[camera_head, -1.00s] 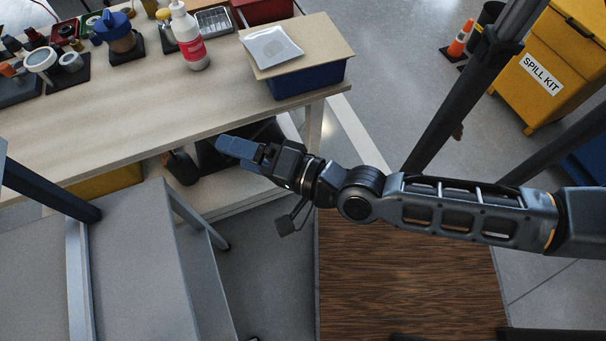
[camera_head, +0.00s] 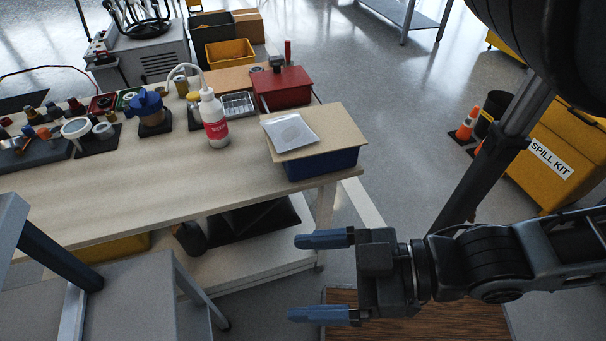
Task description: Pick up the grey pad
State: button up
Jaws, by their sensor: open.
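A pale grey square pad (camera_head: 290,131) lies flat on a tan board (camera_head: 333,131). The board rests on top of a dark blue bin (camera_head: 322,164) at the right end of the workbench. My gripper (camera_head: 317,277) is open and empty, its two blue fingers pointing left. In the picture it is below the bin, beyond the bench's front edge, apart from the pad. Nothing covers the pad.
The workbench (camera_head: 120,200) also holds a white bottle with a red label (camera_head: 213,120), a metal tray (camera_head: 238,104), a red box (camera_head: 281,88) and a blue-lidded jar (camera_head: 150,109). A grey cart (camera_head: 135,295) stands at lower left.

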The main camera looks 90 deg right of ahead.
aim_at(279, 59)
jog(key=z, duration=1.9)
jog(key=i+l, duration=0.15)
jog(key=l, duration=0.3)
jog(key=i+l+u, duration=0.1)
jog(key=l, duration=0.3)
jog(key=i+l, duration=0.2)
jog(key=l, duration=0.25)
jog(key=i+l+u, duration=0.15)
jog(key=l, duration=0.3)
jog(key=i+l, duration=0.15)
jog(key=l, duration=0.3)
jog(key=i+l+u, duration=0.1)
jog(key=l, duration=0.35)
jog(key=i+l, duration=0.1)
jog(key=l, duration=0.35)
jog(key=i, duration=0.55)
